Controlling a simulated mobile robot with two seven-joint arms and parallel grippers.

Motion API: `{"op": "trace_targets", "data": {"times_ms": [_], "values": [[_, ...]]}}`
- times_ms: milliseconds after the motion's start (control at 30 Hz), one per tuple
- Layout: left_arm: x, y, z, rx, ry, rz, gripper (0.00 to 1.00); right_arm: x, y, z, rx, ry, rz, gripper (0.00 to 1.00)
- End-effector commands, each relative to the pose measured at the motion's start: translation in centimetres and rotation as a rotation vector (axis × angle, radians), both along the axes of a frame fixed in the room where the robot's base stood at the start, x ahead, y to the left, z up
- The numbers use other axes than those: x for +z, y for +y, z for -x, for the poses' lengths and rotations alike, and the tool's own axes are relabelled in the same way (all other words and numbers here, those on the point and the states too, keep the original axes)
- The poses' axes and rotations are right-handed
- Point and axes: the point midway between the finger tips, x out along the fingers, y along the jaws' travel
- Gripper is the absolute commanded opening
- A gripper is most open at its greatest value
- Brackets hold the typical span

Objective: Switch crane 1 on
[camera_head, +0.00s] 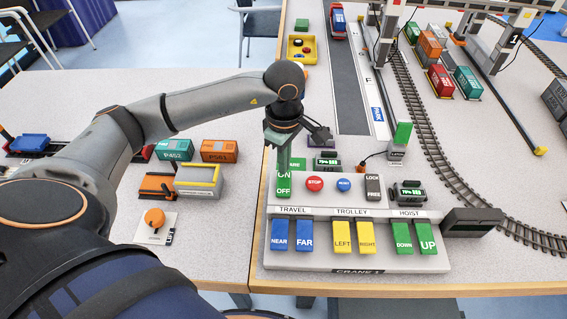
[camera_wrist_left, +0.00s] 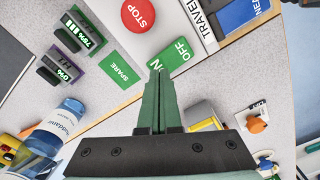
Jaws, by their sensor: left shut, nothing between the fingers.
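The crane 1 control panel (camera_head: 430,265) lies on the right-hand table, with a CRANE 1 label on its front edge. Its green ON/OFF switch (camera_head: 284,186) is at the panel's upper left; it also shows in the left wrist view (camera_wrist_left: 178,57). My left gripper (camera_head: 284,165) is shut and empty, pointing down at the ON end of the switch. In the left wrist view the closed fingertips (camera_wrist_left: 160,72) overlap the ON lettering and hide part of it. I cannot tell whether they touch the switch. My right gripper is not in view.
Beside the switch are a red STOP button (camera_head: 314,184), a blue button (camera_head: 344,184) and a green SPARE plate (camera_wrist_left: 121,70). Blue, yellow and green keys fill the panel's front. A bottle (camera_wrist_left: 62,125) shows in the wrist view. An orange knob (camera_head: 154,218) stands left.

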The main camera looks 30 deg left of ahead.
Motion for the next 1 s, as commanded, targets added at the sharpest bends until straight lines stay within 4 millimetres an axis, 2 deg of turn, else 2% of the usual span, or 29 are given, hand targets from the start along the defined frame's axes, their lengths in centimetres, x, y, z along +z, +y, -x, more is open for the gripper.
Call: {"op": "trace_targets", "data": {"times_ms": [1000], "values": [[-0.96, 0.01, -0.01, 0.0, 0.0, 0.0, 0.0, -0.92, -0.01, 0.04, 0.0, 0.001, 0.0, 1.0]]}}
